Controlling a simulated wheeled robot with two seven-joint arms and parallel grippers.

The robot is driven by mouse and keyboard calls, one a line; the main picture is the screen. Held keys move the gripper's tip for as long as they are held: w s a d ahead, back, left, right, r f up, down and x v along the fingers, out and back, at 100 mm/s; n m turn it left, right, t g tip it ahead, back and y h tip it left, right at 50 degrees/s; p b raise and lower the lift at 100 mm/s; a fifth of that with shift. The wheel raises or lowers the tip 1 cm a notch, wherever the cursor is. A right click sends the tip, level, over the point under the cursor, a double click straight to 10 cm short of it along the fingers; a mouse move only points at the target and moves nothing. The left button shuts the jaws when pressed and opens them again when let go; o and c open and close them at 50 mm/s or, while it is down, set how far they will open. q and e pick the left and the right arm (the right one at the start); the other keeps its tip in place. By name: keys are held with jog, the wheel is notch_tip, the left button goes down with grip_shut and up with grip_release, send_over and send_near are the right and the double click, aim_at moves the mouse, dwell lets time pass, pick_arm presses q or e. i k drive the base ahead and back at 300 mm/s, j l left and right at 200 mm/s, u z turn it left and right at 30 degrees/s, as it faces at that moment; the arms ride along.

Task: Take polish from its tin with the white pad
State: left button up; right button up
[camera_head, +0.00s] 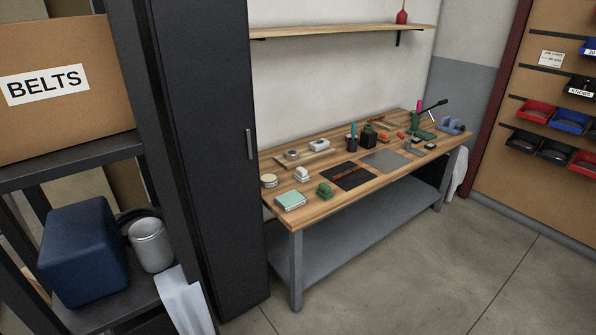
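A small round tin (268,181) with a pale top stands at the near left end of the wooden workbench (350,205); at this distance I cannot tell if it is the polish tin or if it is open. A small white block-like thing (301,174), possibly the white pad, sits just to its right. A similar green one (324,190) is nearer the front edge, beside a teal-topped box (290,201). Neither of my grippers is in view.
A dark mat (355,182) and a grey mat (384,160) lie mid-bench, with several tools behind. A tall dark cabinet (205,130) stands left of the bench. A shelf at left holds a BELTS box (60,120). The floor (430,270) before the bench is clear.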

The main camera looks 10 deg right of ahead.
aim_at(300, 174)
jog(key=i+l+u, duration=0.1)
jog(key=i, duration=0.4)
jog(key=i+l, duration=0.15)
jog(key=i, duration=0.35)
jog(key=i+l+u, duration=0.15)
jog(key=i, duration=0.4)
jog(key=i+l+u, duration=0.1)
jog(key=i, duration=0.4)
jog(key=l, duration=0.1)
